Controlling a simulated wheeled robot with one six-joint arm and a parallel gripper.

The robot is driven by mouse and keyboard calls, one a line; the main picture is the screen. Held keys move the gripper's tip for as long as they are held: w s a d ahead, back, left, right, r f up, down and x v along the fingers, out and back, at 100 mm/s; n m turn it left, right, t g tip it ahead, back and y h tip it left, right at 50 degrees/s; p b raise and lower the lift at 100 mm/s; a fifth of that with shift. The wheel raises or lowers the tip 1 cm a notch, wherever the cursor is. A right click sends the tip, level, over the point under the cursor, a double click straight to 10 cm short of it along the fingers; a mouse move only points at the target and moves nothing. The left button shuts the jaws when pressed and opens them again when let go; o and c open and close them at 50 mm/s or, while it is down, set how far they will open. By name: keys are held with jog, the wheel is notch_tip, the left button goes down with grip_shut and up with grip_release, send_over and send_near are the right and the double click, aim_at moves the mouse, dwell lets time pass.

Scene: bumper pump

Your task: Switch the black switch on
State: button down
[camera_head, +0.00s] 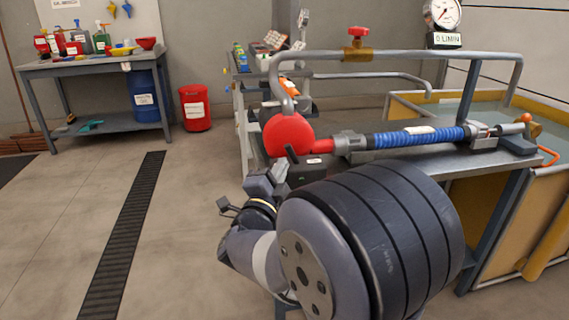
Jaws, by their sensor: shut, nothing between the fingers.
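The black switch (291,154) is a small dark lever that leans up to the left. It stands on a dark box (308,174) at the left end of the pump bench, just below the red round pump part (288,134). My gripper (271,176) is shut and empty, just left of and below the switch. I cannot tell whether it touches the box or the switch. My thick dark arm link fills the lower middle and hides part of the bench front.
A blue ribbed pump cylinder (417,137) lies along the bench. A yellow-walled water tank (540,205) stands at right.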

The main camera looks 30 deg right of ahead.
aim_at(292, 155)
jog(key=shift+x, duration=1.5)
